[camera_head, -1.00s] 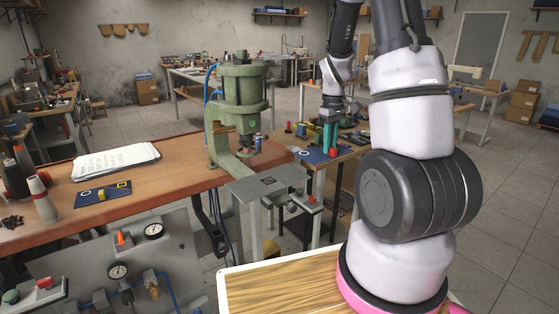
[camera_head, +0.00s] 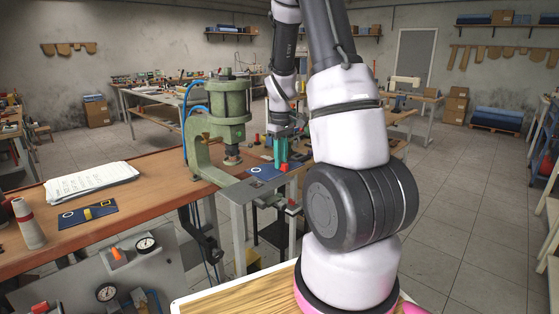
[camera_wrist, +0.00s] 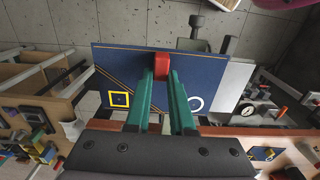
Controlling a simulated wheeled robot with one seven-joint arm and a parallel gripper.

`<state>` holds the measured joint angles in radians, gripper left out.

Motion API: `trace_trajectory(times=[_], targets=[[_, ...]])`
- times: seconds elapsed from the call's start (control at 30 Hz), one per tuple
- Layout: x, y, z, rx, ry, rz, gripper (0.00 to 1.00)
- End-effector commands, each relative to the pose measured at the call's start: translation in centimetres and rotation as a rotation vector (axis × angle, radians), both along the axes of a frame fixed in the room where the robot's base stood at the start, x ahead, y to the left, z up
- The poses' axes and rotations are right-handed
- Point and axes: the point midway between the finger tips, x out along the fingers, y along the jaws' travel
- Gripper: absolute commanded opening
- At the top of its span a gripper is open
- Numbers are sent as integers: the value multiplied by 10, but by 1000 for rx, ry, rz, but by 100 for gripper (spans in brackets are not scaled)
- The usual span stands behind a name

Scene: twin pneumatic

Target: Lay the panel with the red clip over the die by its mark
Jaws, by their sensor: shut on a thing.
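My gripper (camera_head: 281,160) has green fingers and is shut on the red clip (camera_wrist: 161,66) at the edge of a dark blue panel (camera_wrist: 198,74). In the wrist view the panel carries a yellow square mark (camera_wrist: 120,99), a white ring (camera_wrist: 195,104) and yellow lines. In the head view the panel (camera_head: 262,173) appears beside the green press (camera_head: 222,115), near the right end of its grey metal plate (camera_head: 243,189). Whether it touches the plate is unclear. I cannot make out the die for certain.
The press stands on the brown workbench (camera_head: 160,185). A control panel with gauges (camera_head: 147,244) fronts the bench. Open floor lies at right.

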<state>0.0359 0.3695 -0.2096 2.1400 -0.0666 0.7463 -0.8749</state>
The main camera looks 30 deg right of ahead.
Motion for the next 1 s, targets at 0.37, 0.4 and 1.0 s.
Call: trace_trajectory(times=[0.37, 0.4, 1.0], targets=[[-1, 0, -27, 1, 3, 0, 0], [-1, 0, -30, 0, 2, 0, 0], [0, 0, -44, 0, -1, 0, 0]])
